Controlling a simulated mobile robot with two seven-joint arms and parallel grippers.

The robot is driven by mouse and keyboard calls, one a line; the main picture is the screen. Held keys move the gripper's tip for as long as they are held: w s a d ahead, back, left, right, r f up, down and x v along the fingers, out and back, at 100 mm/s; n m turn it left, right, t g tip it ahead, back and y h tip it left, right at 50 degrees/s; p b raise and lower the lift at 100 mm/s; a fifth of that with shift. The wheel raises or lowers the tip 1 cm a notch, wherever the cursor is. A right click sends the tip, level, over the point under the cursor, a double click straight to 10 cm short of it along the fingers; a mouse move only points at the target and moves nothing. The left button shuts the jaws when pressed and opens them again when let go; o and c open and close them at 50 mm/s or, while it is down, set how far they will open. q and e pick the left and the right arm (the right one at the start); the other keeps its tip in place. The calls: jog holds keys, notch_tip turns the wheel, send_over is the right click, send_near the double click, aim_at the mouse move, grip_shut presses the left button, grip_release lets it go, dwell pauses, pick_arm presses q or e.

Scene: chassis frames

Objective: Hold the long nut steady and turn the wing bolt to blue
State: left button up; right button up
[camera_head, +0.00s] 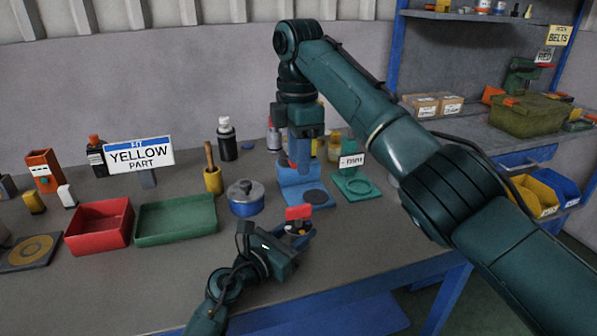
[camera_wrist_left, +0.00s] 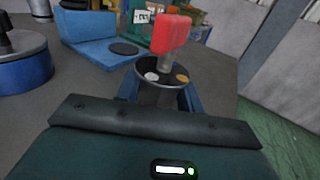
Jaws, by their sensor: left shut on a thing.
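The red wing bolt (camera_head: 299,212) stands upright in the long nut, above a dark disc; it also shows in the left wrist view (camera_wrist_left: 171,33). The disc (camera_wrist_left: 164,75) carries a white dot and a yellow dot; no blue dot shows. My left gripper (camera_head: 299,239) is shut on the long nut (camera_wrist_left: 158,97), whose grey body shows between the blue fingers below the disc. My right gripper (camera_head: 300,158) points down above the blue stand, behind the wing bolt and apart from it. Its fingers overlap in view, so its opening is unclear.
A blue stand (camera_head: 290,177) and a green stand (camera_head: 357,186) are behind the wing bolt. A blue round tin (camera_head: 245,205), green tray (camera_head: 176,236) and red tray (camera_head: 84,240) are to the left. A sign (camera_head: 139,155) reads "YELLOW PART". The front tabletop is mostly clear.

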dwell(0.4)
pick_arm(q)
jog(key=o, duration=1.2)
jog(key=shift+o, duration=0.2)
jog(key=shift+a, duration=0.1)
